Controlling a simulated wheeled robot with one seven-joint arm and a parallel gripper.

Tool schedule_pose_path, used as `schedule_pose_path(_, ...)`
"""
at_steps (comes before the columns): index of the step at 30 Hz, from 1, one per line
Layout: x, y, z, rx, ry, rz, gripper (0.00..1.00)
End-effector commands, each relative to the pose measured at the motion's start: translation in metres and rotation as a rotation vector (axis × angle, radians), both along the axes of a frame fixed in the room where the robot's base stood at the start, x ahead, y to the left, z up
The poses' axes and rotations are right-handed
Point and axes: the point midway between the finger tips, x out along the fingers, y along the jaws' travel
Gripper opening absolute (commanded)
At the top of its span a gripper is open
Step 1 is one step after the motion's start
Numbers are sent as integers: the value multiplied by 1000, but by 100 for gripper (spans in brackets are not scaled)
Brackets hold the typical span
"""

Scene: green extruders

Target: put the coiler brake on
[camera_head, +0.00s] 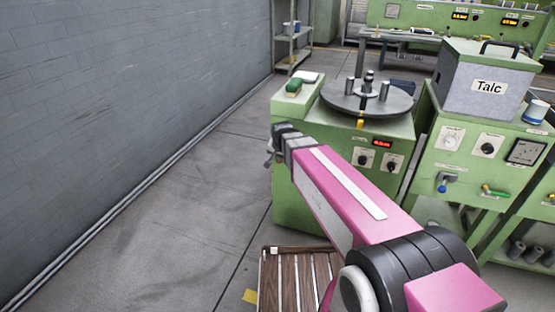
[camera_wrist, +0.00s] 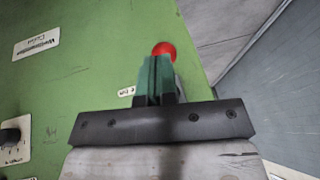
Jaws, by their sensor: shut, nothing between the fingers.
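The coiler is a green cabinet (camera_head: 330,215) with a dark round turntable (camera_head: 366,96) on top. Its front has a red digital display (camera_head: 383,143) and two dark knobs. My gripper (camera_head: 270,158) is at the cabinet's left side. In the wrist view the gripper's green fingers (camera_wrist: 154,64) are shut together with nothing between them. A red round knob (camera_wrist: 165,48) shows just beyond the fingertips on the green panel, partly covered by them. I cannot tell whether they touch. A small white label (camera_wrist: 126,92) beside the fingers is unreadable.
A grey wall (camera_head: 130,110) runs along the left, with open floor (camera_head: 180,205) between it and the cabinet. A slatted wooden pallet (camera_head: 298,280) lies in front. A green machine with a grey Talc box (camera_head: 482,86) stands to the right.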

Motion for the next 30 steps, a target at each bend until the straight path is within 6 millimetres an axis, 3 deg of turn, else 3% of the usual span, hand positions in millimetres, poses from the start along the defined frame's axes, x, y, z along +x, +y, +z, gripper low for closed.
schedule_pose_path(6,-29,-7,40,2,-10,1,0)
schedule_pose_path(15,-57,-6,81,1,-11,2,0)
schedule_pose_path(21,-66,-5,94,0,-10,3,0)
schedule_pose_path(30,-67,-5,97,0,-10,2,0)
